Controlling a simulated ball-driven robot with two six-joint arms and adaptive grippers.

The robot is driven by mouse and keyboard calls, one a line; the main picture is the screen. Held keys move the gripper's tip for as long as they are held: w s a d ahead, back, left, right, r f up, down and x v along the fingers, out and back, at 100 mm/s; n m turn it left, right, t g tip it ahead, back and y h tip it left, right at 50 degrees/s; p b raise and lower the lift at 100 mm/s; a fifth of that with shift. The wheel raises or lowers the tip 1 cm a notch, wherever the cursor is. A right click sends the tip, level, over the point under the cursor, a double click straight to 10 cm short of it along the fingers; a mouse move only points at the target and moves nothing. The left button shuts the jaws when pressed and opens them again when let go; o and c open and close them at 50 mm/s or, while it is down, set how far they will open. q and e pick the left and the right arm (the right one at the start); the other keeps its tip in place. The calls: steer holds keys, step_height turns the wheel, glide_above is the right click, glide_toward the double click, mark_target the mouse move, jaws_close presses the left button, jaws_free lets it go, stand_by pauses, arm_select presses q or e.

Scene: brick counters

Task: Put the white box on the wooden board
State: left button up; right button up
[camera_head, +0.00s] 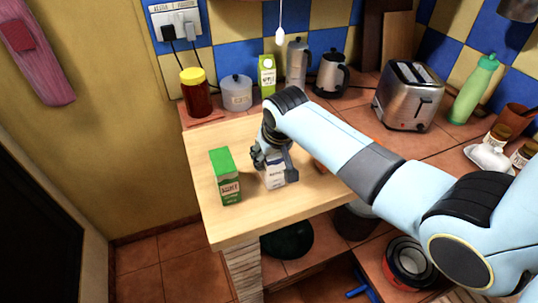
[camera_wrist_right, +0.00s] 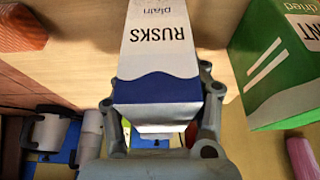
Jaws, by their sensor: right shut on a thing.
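The white box (camera_head: 275,179) with a dark blue band stands upright over the wooden board (camera_head: 235,229), right of the green box. My right gripper (camera_head: 273,160) is shut on it from above. In the right wrist view the white box (camera_wrist_right: 160,45) reads "RUSKS plain" and sits between the two fingers (camera_wrist_right: 160,108). I cannot tell whether its base touches the board. The pale wooden board covers the near end of the counter. My left gripper is in neither view.
A green box (camera_head: 226,178) stands on the board close to the left. A red jar with a yellow lid (camera_head: 196,92), a white canister (camera_head: 236,93) and a green carton (camera_head: 267,76) stand behind. A toaster (camera_head: 408,95) is at the back right. The board's front left is clear.

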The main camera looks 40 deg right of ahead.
steer(key=o, duration=1.2)
steer(key=v, duration=1.2)
